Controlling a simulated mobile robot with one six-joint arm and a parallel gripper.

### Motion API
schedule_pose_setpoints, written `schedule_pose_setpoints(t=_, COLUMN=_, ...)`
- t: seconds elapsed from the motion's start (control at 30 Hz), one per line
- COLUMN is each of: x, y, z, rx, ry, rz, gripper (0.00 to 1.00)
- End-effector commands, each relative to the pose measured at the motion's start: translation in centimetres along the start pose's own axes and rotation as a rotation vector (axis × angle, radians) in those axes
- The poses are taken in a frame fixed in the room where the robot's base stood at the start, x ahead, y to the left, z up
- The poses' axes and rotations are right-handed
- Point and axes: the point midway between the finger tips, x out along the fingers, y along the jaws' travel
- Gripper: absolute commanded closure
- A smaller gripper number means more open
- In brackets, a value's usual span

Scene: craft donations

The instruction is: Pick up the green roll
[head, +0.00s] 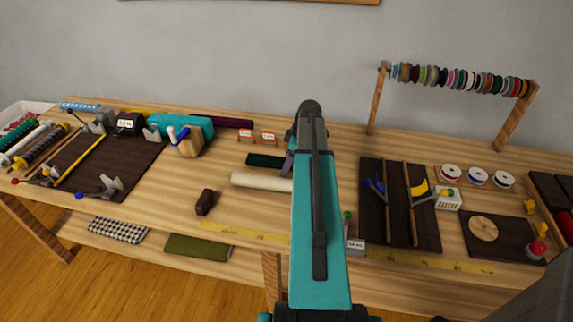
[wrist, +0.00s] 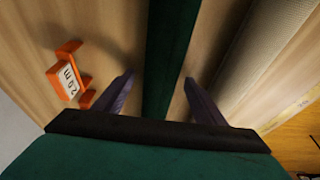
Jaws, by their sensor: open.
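The dark green roll (head: 263,160) lies on the wooden table in the head view, behind the cream roll. Its right end is hidden by my arm. In the wrist view the green roll (wrist: 168,45) runs from the top down between the two purple fingers. My gripper (wrist: 158,90) is open, one finger on each side of the roll, with a gap on both sides. In the head view, part of my gripper (head: 289,162) shows beside my arm, at the roll's right end.
The cream roll (head: 262,182) lies in front, parallel, and also shows in the wrist view (wrist: 272,45). Small orange sign stands (head: 268,138) are behind; one is left of the fingers in the wrist view (wrist: 67,82). A dark block (head: 205,202) lies front left.

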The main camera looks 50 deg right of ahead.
Motion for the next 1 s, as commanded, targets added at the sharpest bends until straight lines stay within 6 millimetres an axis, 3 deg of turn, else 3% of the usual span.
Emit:
schedule_pose_setpoints(t=0.03, x=0.0, y=0.0, z=0.0, rx=0.000, ry=0.000, rz=0.000, gripper=0.41)
schedule_pose_setpoints(t=0.3, x=0.0, y=0.0, z=0.0, rx=0.000, ry=0.000, rz=0.000, gripper=0.85)
schedule_pose_setpoints(t=0.7, x=-0.3, y=0.0, z=-0.1, rx=-0.001, ry=0.000, rz=0.001, gripper=0.85)
schedule_pose_setpoints(t=1.0, x=-2.4, y=0.0, z=-0.8, rx=-0.001, ry=0.001, rz=0.003, gripper=0.85)
